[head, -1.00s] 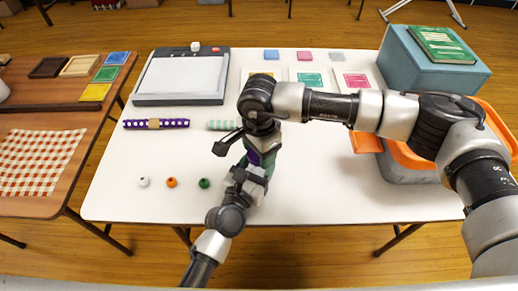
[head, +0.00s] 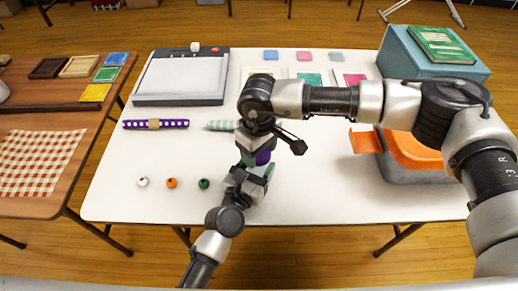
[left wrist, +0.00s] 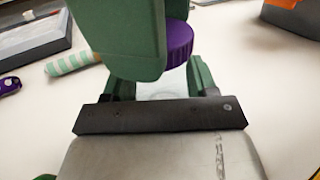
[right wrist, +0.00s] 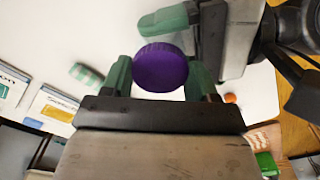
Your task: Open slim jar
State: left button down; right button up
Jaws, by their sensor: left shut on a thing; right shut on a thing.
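The slim jar stands between my two grippers near the front middle of the table. Its purple lid (right wrist: 160,68) fills the space between the green fingers of my right gripper (head: 258,150), which is shut on it from above. The lid also shows in the left wrist view (left wrist: 180,42), partly behind a green right finger. The pale, clear jar body (left wrist: 163,84) shows only a little below the lid, between the fingers of my left gripper (head: 256,178). My left gripper is shut on the body from the front. I cannot tell whether the lid is loose.
White (head: 143,182), orange (head: 171,183) and green (head: 204,183) beads lie left of the grippers. A purple dotted roll (head: 135,124) and green striped roll (head: 217,125) lie behind. A grey-orange bin (head: 405,168) and blue box (head: 428,62) stand right. Front right is clear.

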jog(key=shift+r, duration=0.25)
dwell(0.4)
jog(key=shift+r, duration=0.9)
jog(key=shift+r, duration=2)
pick_arm(q)
jog(key=shift+c, duration=1.1)
grip_release()
